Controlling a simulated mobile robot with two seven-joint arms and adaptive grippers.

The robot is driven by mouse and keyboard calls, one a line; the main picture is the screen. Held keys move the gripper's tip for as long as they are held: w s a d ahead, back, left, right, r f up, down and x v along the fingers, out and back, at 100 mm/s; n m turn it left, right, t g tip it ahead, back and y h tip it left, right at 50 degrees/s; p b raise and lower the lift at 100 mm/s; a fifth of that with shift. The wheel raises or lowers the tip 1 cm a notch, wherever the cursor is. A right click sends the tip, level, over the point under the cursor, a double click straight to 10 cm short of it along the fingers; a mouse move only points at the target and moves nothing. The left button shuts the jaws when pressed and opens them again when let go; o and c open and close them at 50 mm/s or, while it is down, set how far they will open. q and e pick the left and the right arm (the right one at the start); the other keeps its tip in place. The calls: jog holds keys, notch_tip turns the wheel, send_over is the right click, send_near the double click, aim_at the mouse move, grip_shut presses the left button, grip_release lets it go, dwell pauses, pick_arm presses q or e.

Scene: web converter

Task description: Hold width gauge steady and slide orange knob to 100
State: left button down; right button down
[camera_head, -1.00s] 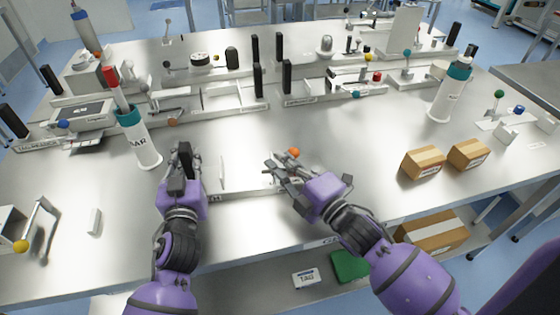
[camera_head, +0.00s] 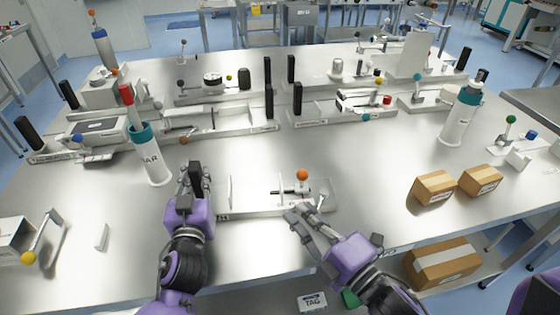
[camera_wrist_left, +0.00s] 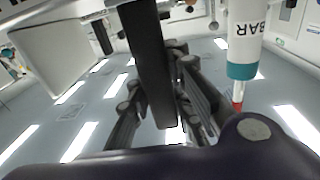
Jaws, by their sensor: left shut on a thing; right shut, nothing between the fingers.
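The width gauge (camera_head: 250,207) is a low pale metal base lying across the near part of the bench, with an upright plate at its left part. The orange knob (camera_head: 302,175) stands above a small dark slide on its right part. My left gripper (camera_head: 190,183) is shut on a black upright handle (camera_head: 196,176) at the gauge's left end. The black handle (camera_wrist_left: 148,60) also shows between the fingers in the left wrist view. My right gripper (camera_head: 298,214) is shut and empty, at the gauge's front edge below the knob and apart from it. Scale marks are too small to read.
A white bottle marked BAR (camera_head: 155,165) stands just left of my left gripper. Two cardboard boxes (camera_head: 435,188) lie to the right. Rows of metal fixtures with black posts (camera_head: 297,100) stand further back.

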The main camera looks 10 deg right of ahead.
pick_arm(q)
jog(key=shift+a+f, duration=0.1)
jog(key=shift+f, duration=0.35)
dwell(0.4)
jog(key=c, duration=1.8)
grip_release()
jog(key=shift+r, duration=0.1)
jog(key=shift+o, duration=1.4)
jog(key=shift+r+p, duration=0.25)
jog(key=shift+p, duration=0.05)
jog(key=shift+s, duration=0.1)
jog(key=s+a, duration=0.1)
jog(key=s, duration=1)
jog(key=shift+s, duration=0.35)
jog(key=shift+a, duration=0.1)
